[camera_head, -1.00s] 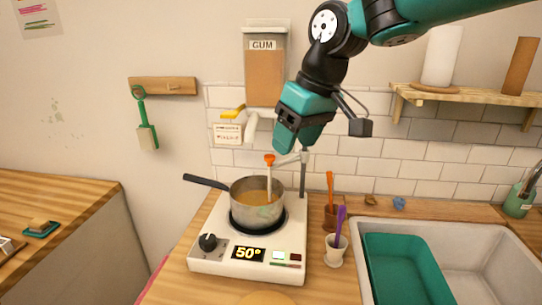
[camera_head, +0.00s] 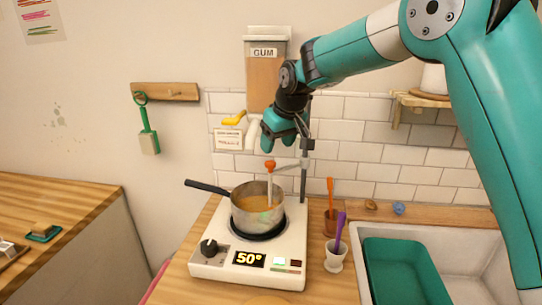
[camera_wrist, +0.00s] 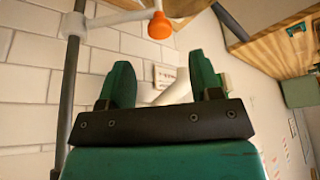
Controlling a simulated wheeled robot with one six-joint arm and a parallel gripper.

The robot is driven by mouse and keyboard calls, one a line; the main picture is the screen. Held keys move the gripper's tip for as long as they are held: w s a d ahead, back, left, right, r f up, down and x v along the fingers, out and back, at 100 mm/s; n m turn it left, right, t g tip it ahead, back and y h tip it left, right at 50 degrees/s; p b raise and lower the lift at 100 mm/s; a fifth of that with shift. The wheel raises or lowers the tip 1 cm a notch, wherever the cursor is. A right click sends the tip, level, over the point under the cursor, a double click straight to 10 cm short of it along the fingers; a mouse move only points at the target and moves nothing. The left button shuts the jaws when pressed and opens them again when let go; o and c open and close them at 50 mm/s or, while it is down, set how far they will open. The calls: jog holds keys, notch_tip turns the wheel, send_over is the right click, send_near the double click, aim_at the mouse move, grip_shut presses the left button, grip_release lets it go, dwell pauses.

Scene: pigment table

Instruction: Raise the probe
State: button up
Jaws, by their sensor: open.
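The probe (camera_head: 269,185) is a thin white rod with an orange cap (camera_head: 270,165). It stands upright in the metal pot (camera_head: 246,205), held by a white side arm (camera_head: 289,167) on a dark pole (camera_head: 304,180). Its lower end is inside the pot, in orange-brown liquid. My gripper (camera_head: 270,148) is just above the orange cap in the head view, with little visible gap. In the wrist view my gripper (camera_wrist: 160,65) has its two teal fingers apart with nothing between them. The orange cap (camera_wrist: 160,26) shows beyond the fingertips, apart from them.
The pot sits on a white hotplate (camera_head: 215,268) reading 50°. Its handle (camera_head: 207,187) points left. Cups with an orange tool (camera_head: 330,190) and a purple tool (camera_head: 340,228) stand at right, beside the sink (camera_head: 480,262). A GUM dispenser (camera_head: 265,75) hangs behind my gripper.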

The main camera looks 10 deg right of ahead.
aim_at(270, 162)
jog(key=p+x, duration=0.1)
jog(key=x, duration=0.5)
jog(key=shift+w+f, duration=0.15)
jog(key=shift+f, duration=0.2)
jog(key=c, duration=1.1)
jog(key=shift+r+p, duration=0.1)
jog(key=shift+p, duration=0.2)
